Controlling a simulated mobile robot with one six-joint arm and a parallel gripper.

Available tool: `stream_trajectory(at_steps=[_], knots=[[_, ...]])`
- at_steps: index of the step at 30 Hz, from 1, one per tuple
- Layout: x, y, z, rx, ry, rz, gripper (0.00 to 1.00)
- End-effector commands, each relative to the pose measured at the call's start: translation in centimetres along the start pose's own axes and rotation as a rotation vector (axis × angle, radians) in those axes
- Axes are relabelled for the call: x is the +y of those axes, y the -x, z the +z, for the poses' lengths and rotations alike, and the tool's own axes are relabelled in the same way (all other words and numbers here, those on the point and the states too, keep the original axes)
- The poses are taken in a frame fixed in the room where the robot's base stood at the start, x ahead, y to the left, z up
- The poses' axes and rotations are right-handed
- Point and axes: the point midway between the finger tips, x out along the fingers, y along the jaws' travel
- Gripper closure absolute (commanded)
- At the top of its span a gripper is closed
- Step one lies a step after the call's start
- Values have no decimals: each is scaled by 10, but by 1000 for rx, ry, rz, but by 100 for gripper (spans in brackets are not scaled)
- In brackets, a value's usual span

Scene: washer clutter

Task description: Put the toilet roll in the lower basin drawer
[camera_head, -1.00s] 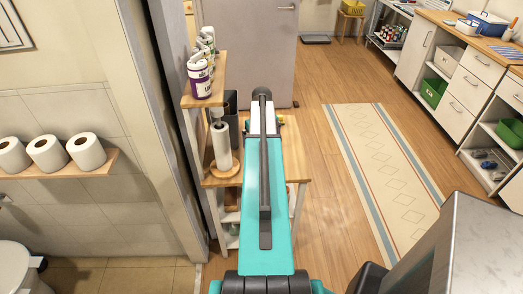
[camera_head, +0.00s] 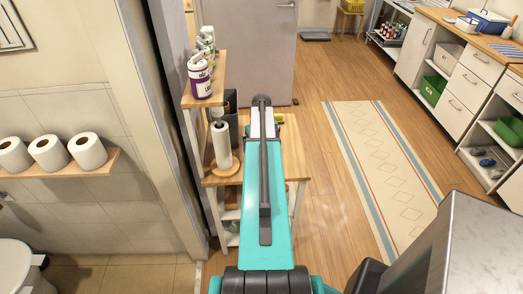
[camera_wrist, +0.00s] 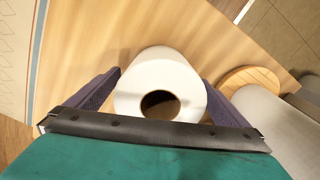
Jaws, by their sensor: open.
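A white toilet roll (camera_wrist: 130,105) stands on end on a wooden tabletop in the wrist view, its dark core hole facing my camera. My gripper (camera_wrist: 161,78) is open, with one purple finger on each side of the roll. Small gaps seem to show, but I cannot tell for sure whether either finger touches it. In the head view my arm reaches out over the small wooden table (camera_head: 292,150) and hides most of what lies at its end. I cannot make out a basin drawer in either view.
A paper towel roll (camera_head: 222,146) on a wooden stand is close by, right of the gripper in the wrist view (camera_wrist: 268,118). A shelf with bottles (camera_head: 199,76) is above left. Several toilet rolls sit on the wall shelf (camera_head: 112,160). The rug (camera_head: 385,165) area is clear.

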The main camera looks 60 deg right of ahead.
Motion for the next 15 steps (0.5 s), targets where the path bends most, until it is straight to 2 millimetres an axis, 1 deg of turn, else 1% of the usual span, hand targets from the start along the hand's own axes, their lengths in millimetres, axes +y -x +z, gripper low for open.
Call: stream_trajectory(at_steps=[1, 9, 15], knots=[[0, 0, 0, 0, 0, 0, 5], [0, 0, 0, 0, 1, 0, 50], [0, 0, 0, 0, 1, 0, 50]])
